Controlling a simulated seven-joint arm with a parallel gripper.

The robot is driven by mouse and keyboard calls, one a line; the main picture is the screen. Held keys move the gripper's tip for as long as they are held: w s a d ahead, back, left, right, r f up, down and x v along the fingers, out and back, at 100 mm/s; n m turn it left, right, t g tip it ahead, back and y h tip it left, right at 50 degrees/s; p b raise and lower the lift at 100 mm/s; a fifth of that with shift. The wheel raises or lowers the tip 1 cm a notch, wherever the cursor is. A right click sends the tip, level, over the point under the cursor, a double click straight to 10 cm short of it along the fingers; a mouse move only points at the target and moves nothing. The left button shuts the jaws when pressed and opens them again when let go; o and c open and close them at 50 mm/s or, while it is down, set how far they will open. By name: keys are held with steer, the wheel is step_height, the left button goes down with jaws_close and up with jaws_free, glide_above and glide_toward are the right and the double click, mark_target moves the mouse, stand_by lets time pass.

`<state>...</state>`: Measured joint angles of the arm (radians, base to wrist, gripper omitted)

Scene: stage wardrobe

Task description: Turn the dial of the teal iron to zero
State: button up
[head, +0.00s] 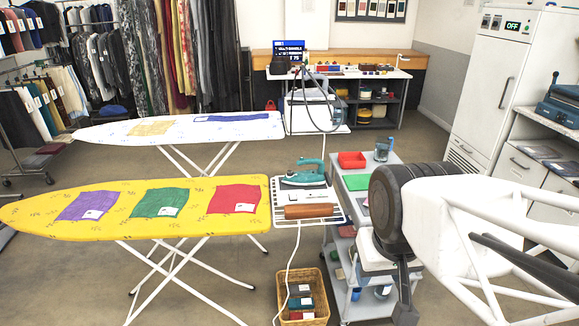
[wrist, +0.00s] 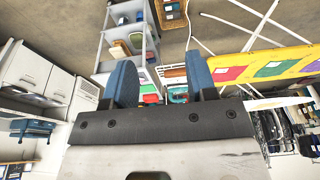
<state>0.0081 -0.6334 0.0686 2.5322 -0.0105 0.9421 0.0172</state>
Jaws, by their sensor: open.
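The teal iron (head: 303,175) stands on the white rack at the right end of the yellow ironing board in the head view. Its dial is too small to make out. In the wrist view a small part of the iron (wrist: 178,92) shows between my fingers, some way beyond them. My gripper (wrist: 162,82) is open and empty, with two blue-padded fingers apart. It is well short of the iron. In the head view my arm comes in from the right, and the fingertips cannot be made out clearly.
A brown roller (head: 309,211) lies on the rack (head: 290,189) in front of the iron. A grey trolley (head: 354,206) with a red tray (head: 352,160) stands right of it. The yellow board (head: 110,222) holds three coloured cloths.

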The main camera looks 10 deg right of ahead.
steer(key=shift+o, duration=0.6)
steer(key=shift+w+r, duration=0.1)
